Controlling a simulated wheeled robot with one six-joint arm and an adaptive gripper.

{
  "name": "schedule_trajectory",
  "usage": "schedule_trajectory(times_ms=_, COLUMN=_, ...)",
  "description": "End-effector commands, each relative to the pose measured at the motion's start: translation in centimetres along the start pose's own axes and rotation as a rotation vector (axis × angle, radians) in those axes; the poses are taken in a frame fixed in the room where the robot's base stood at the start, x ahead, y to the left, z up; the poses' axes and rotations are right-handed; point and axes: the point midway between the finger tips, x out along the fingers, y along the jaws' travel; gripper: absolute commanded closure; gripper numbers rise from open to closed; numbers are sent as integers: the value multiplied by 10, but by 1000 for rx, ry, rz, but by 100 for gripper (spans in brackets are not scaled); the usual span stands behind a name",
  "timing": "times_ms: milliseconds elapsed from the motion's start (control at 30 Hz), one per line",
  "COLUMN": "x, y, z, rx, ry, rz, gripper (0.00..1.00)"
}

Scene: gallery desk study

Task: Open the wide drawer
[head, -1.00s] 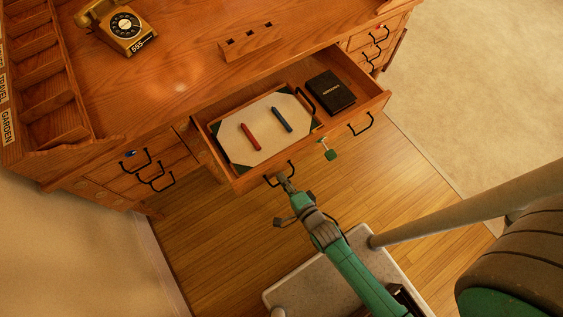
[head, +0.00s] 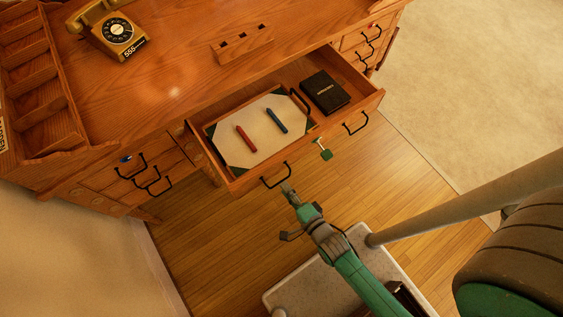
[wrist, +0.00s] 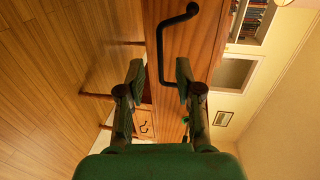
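The wide drawer (head: 240,184) of the wooden desk stands pulled out, with its inside showing. Its front has two black bar handles, the left handle (head: 277,177) and the right handle (head: 356,124). My gripper (head: 287,187) is just in front of the left handle, apart from it as far as I can tell. In the wrist view my gripper (wrist: 160,76) has its fingers spread with nothing between them. A black handle (wrist: 163,45) on the drawer front (wrist: 203,40) shows beyond the fingertips. A key with a green tag (head: 325,154) hangs at the drawer front.
The drawer holds a pale pad (head: 233,149) with a red stick (head: 246,139) and a blue stick (head: 277,121), plus a black book (head: 324,91). A telephone (head: 112,31) and slotted wooden block (head: 243,43) are on the desktop. Wooden floor (head: 350,185) ahead is clear.

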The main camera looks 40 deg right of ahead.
Motion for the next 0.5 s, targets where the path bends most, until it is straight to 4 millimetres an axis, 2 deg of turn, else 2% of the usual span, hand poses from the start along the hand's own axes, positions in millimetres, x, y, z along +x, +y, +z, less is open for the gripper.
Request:
schedule_trajectory(times_ms=33, x=-12, y=1, z=0, rx=0, ry=0, rz=4, gripper=65)
schedule_trajectory(times_ms=233, x=-48, y=1, z=0, rx=-1, ry=-1, rz=4, gripper=65)
schedule_trajectory(times_ms=500, x=-73, y=1, z=1, rx=0, ry=-1, rz=2, gripper=65)
